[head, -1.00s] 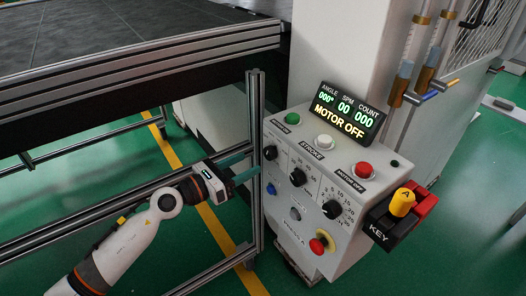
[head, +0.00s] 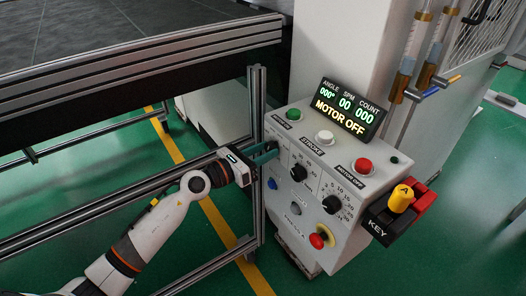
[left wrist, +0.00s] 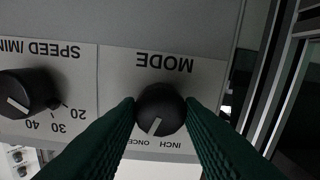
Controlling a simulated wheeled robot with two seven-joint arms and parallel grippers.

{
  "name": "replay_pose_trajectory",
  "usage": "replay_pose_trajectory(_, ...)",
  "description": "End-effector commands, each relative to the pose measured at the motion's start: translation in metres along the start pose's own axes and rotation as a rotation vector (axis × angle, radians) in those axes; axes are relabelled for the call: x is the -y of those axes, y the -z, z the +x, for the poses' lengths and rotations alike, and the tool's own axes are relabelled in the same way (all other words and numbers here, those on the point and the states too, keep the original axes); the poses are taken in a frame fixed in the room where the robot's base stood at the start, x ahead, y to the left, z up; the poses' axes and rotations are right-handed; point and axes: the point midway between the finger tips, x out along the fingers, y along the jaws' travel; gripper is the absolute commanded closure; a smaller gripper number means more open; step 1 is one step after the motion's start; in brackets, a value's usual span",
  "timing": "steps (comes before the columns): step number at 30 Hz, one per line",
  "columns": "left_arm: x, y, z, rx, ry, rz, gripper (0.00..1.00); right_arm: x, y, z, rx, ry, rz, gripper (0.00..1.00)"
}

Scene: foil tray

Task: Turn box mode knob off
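The MODE knob (left wrist: 158,103) is a round black knob with a white pointer line, seen upside down in the left wrist view. Its pointer is toward the lower edge, between the printed words ONCE and INCH. My left gripper (left wrist: 161,106) has its two dark green ribbed fingers on either side of the knob. They look open around it, and I cannot tell whether they touch it. In the head view, my left gripper (head: 271,156) reaches the left side of the control box (head: 318,179) and largely hides the knob. My right gripper is not in view.
A SPEED knob (left wrist: 27,91) sits beside the MODE knob. The box also carries green (head: 293,114), white (head: 324,137) and red (head: 363,165) buttons, and a display (head: 347,108) reading MOTOR OFF. A metal frame post (head: 258,150) stands close by the left arm.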

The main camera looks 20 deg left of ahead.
Motion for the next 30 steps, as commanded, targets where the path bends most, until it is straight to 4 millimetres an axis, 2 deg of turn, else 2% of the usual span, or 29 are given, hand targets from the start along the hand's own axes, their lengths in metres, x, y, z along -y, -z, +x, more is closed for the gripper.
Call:
replay_pose_trajectory(8, 0.000, 0.001, 0.000, 0.001, 0.001, -0.026, 0.89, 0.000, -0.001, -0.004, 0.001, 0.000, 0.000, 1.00)
replay_pose_trajectory(14, 0.000, 0.004, 0.000, 0.004, 0.002, -0.121, 0.89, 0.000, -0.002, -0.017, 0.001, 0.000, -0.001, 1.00)
replay_pose_trajectory(30, 0.001, 0.004, 0.000, 0.019, 0.005, -0.606, 0.89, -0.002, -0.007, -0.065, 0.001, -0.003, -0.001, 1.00)
